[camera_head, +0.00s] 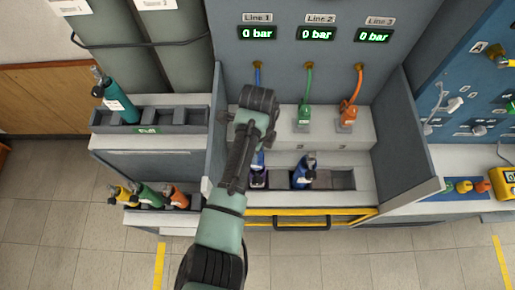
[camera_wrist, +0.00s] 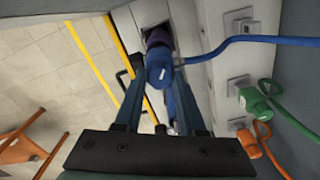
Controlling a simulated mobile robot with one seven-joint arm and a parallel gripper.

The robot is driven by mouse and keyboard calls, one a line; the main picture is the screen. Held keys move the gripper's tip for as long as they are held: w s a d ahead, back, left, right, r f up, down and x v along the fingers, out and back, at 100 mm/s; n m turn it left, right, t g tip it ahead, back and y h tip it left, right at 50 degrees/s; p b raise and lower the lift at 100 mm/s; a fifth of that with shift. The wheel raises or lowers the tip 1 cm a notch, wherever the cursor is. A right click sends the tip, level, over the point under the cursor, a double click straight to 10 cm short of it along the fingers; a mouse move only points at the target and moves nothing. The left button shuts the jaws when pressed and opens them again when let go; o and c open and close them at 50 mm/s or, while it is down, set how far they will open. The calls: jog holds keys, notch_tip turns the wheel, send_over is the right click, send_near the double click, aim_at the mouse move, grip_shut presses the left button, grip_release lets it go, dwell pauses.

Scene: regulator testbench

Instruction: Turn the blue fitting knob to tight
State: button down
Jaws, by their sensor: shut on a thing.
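The blue fitting knob (camera_wrist: 158,68) is in the wrist view, with a blue hose running off it to the right. It sits at the top of a purple cylinder (camera_wrist: 157,38) standing in a slot of the bench. My gripper (camera_wrist: 161,80) has a finger on each side of the fitting and is shut on it. In the head view my arm covers most of the fitting; the purple cylinder (camera_head: 259,178) shows just right of the arm. Whether the knob is tight cannot be told. The Line 1 display (camera_head: 257,33) reads 0 bar.
A blue cylinder (camera_head: 304,172) stands in the tray to the right. A green fitting (camera_head: 304,116) and an orange fitting (camera_head: 347,114) hang by hoses on the ledge behind. Grey side panels (camera_head: 410,140) flank the bench. A yellow-edged drawer (camera_head: 340,215) is in front.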

dwell(0.4)
jog(key=shift+c, duration=2.4)
grip_release()
notch_tip(320, 180, up, 13)
jog(key=shift+b, duration=0.4)
